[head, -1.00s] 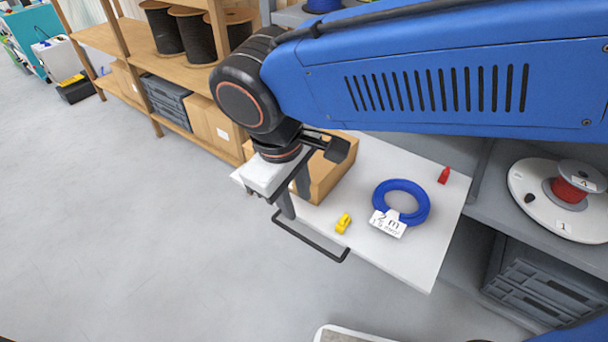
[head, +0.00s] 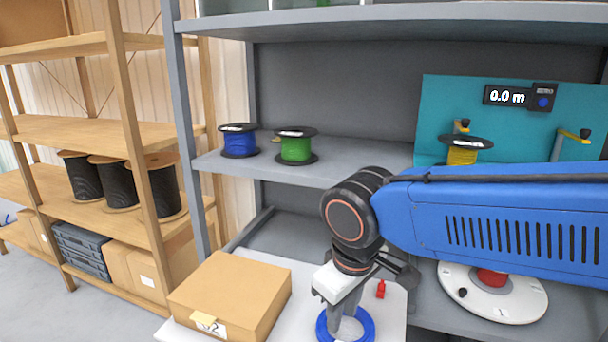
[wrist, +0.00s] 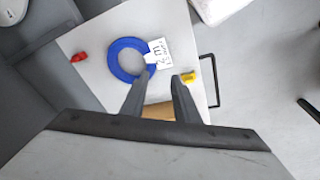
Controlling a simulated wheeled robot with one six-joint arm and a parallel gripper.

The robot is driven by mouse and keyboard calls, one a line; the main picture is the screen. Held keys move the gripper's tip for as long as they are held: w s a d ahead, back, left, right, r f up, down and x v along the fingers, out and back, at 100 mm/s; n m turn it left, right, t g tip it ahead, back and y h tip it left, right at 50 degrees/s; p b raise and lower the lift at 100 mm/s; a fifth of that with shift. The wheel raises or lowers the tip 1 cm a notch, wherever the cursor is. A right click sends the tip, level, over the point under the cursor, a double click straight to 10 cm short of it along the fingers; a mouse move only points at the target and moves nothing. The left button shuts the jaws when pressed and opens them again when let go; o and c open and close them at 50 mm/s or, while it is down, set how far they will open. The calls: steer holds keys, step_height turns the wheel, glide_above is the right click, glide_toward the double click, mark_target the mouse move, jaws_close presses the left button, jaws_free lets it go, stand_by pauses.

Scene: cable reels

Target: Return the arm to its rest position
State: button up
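My gripper (head: 346,318) hangs pointing down from my blue arm in the head view, above the white tabletop (head: 392,318). In the wrist view my gripper (wrist: 160,78) has its two fingers apart with nothing held between them. A blue cable coil (wrist: 114,63) with a white tag (wrist: 158,54) lies on the tabletop beyond the fingertips. In the head view the coil (head: 323,329) is partly hidden behind the fingers. A cardboard box (wrist: 158,112) shows between the fingers in the wrist view.
The cardboard box (head: 232,290) stands left of my gripper. A red clip (head: 381,290) and a yellow clip (wrist: 189,77) lie on the tabletop. Grey shelves hold blue (head: 239,141) and green (head: 295,146) spools. A white reel (head: 500,300) sits at right, under my arm.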

steer(key=s+d+f+m+t, duration=0.1)
steer(key=d+m, duration=0.3)
steer(key=d, duration=0.7)
steer(key=s+d+f+m+t, duration=0.1)
steer(key=s+d+f+m, duration=0.2)
steer(key=d, duration=0.8)
steer(key=shift+s+m+t, duration=0.3)
steer(key=shift+s+m, duration=0.4)
